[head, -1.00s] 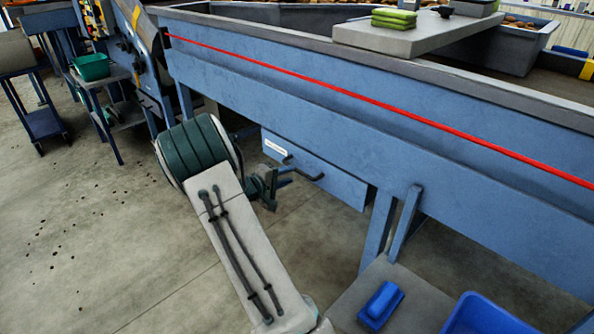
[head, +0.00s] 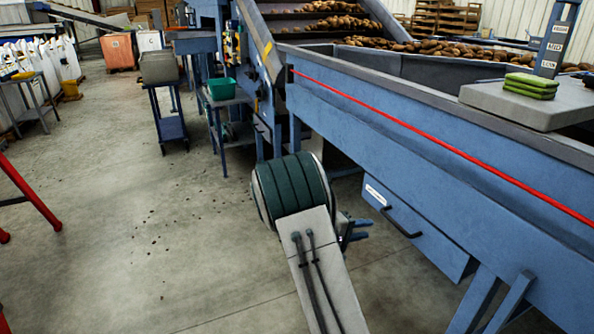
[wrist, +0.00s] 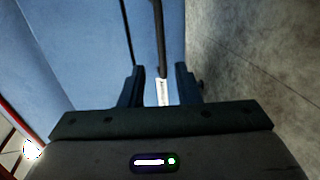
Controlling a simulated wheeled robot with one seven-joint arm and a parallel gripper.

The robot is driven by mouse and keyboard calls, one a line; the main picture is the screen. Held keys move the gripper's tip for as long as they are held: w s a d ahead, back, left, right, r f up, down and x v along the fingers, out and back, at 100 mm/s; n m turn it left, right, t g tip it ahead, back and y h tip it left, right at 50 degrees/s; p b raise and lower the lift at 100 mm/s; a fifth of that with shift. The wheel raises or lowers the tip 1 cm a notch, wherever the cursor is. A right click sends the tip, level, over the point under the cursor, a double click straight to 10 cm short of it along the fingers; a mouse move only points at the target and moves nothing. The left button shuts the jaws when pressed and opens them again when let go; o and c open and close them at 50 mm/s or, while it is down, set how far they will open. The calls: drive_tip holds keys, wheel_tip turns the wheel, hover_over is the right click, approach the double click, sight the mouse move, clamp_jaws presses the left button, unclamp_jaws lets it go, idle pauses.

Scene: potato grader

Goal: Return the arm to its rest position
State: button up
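My arm reaches forward and down beside the blue machine, its pale forearm and dark green ribbed joint hiding part of my gripper (head: 360,229) in the head view. The blue fingers show just left of a drawer (head: 425,242) and its dark handle (head: 402,224). In the wrist view my gripper (wrist: 159,74) is open, its two fingers apart with nothing held. The dark handle (wrist: 159,35) and a white label (wrist: 162,92) show beyond the gap, apart from the fingers. The drawer appears shut.
The machine's long blue side (head: 430,150) with a red line (head: 440,137) runs close on the right. A small table with a green bin (head: 222,89) and a blue cart (head: 172,128) stand behind. Red legs (head: 30,195) are at far left. Open floor lies left of my arm.

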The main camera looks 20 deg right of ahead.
drive_tip(key=s+a+r+m+g+y+p, duration=0.2)
drive_tip(key=s+a+r+y+p, duration=0.1)
drive_tip(key=s+r+p, duration=0.5)
drive_tip(key=s+a+r+m+g+y+p, duration=0.1)
drive_tip(key=s+a+r+y+p, duration=0.25)
drive_tip(key=s+r, duration=0.4)
drive_tip(key=s+a+r+t+y+p, duration=0.1)
drive_tip(key=s+a+r+y+p, duration=0.3)
drive_tip(key=r, duration=0.5)
drive_tip(key=s+a+r+n+t+y+p, duration=0.1)
drive_tip(key=s+a+r+t+y+p, duration=0.1)
drive_tip(key=s+a+r+y+p, duration=0.3)
drive_tip(key=s+a+r+p, duration=0.2)
drive_tip(key=a+r, duration=0.2)
drive_tip(key=a, duration=0.1)
drive_tip(key=shift+s+a+r, duration=0.15)
drive_tip(key=shift+s+a, duration=0.05)
drive_tip(key=shift+s, duration=0.15)
